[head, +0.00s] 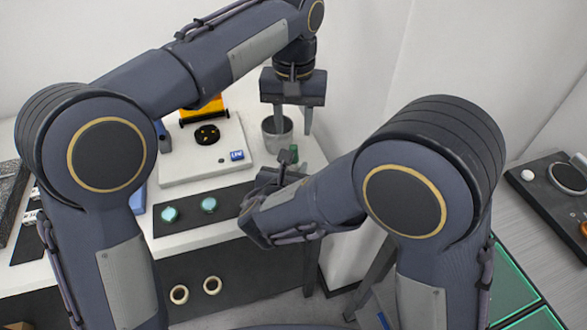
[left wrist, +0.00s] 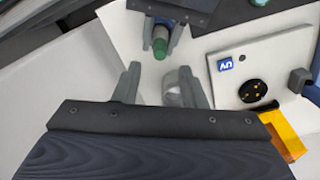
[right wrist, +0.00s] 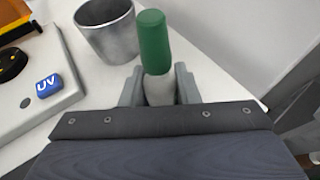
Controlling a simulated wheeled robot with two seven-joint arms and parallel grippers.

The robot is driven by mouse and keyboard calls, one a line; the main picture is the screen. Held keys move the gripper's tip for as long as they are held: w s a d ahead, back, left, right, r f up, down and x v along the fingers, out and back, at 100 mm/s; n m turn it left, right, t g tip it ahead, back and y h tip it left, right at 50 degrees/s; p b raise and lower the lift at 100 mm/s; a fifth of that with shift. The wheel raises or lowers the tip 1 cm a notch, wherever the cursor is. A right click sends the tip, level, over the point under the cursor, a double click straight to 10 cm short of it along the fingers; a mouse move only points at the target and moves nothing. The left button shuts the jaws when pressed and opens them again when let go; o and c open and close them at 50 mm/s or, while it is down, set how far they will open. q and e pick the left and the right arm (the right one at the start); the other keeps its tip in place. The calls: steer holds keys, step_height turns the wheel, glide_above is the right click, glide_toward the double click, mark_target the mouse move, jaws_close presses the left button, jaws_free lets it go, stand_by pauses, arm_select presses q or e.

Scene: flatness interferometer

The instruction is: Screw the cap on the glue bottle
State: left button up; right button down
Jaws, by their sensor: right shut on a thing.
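My right gripper (right wrist: 160,88) is shut on the pale grey body of the glue bottle (right wrist: 159,90), which stands up between its fingers. A long green cap (right wrist: 153,42) sits on top of the bottle; I cannot tell how tightly. The green cap also shows in the head view (head: 288,156) and in the left wrist view (left wrist: 160,48). My left gripper (head: 293,125) is open and empty, above and apart from the cap. Its spread fingers (left wrist: 160,82) show in the left wrist view.
A metal cup (right wrist: 106,30) stands on the white table near the bottle. A white UV unit (head: 205,160) with a black round part is left of it. A black mat (head: 180,222) with two teal discs lies in front. A dark device (head: 560,190) stands at right.

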mark_target(294, 147)
arm_select(q)
steer(key=n, duration=0.5)
steer(key=shift+f, duration=4)
jaws_close()
